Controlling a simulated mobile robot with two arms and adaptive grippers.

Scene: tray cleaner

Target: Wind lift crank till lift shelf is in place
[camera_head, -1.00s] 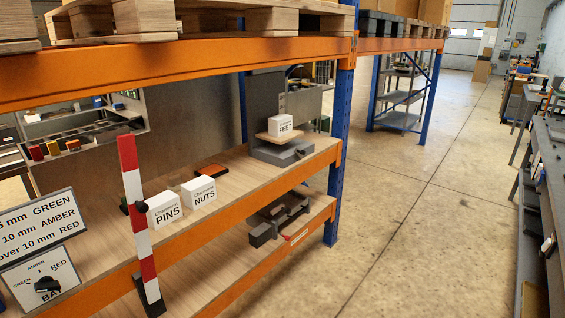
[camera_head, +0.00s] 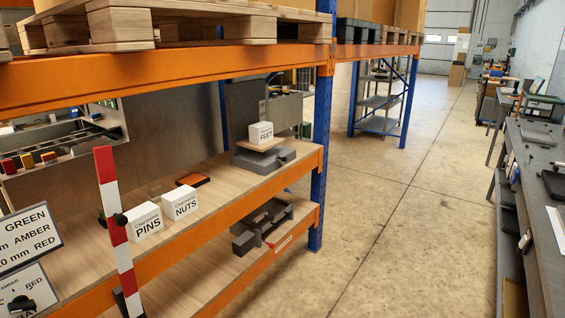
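A grey device with a tall upright plate (camera_head: 252,104) stands at the far end of the wooden rack shelf. Its small wooden platform (camera_head: 259,143) carries a white FEET box (camera_head: 261,132) above a grey base (camera_head: 264,158). This looks like the lift and its shelf, but I cannot be sure. I cannot make out a crank. Neither of my grippers is in view.
White PINS (camera_head: 143,221) and NUTS (camera_head: 180,202) boxes stand on the shelf near an orange-and-black flat item (camera_head: 193,180). A red-and-white post (camera_head: 114,230) rises in front. A blue upright (camera_head: 321,140) bounds the rack. Open floor (camera_head: 385,215) lies right, before a dark bench (camera_head: 540,190).

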